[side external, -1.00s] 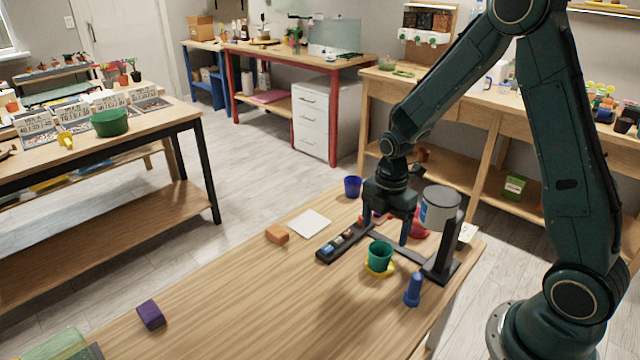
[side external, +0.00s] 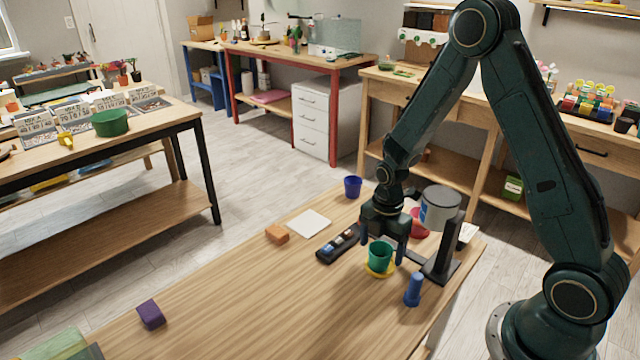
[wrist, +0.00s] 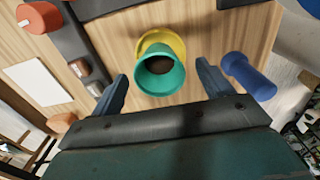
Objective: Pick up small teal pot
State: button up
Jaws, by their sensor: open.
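The small teal pot (side external: 380,254) stands upright on a yellow saucer (side external: 379,271) near the right end of the table. In the wrist view the teal pot (wrist: 160,73) shows its dark inside, with the yellow saucer (wrist: 161,44) behind it. My gripper (side external: 383,258) is open, with its fingers above and around the pot's far side in the side view. In the wrist view my gripper (wrist: 163,84) has one finger on each side of the pot, with clear gaps. Nothing is held.
A blue bottle-like object (side external: 413,289) stands right of the pot. A grey canister on a black stand (side external: 440,209) is close behind. A black tray (side external: 338,243) with small items lies left. A blue pot (side external: 353,187) and orange block (side external: 277,234) are farther off.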

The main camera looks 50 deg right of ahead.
aim_at(380, 255)
jog(key=shift+f, duration=1.55)
jog(key=shift+c, duration=0.2)
jog(key=c, duration=1)
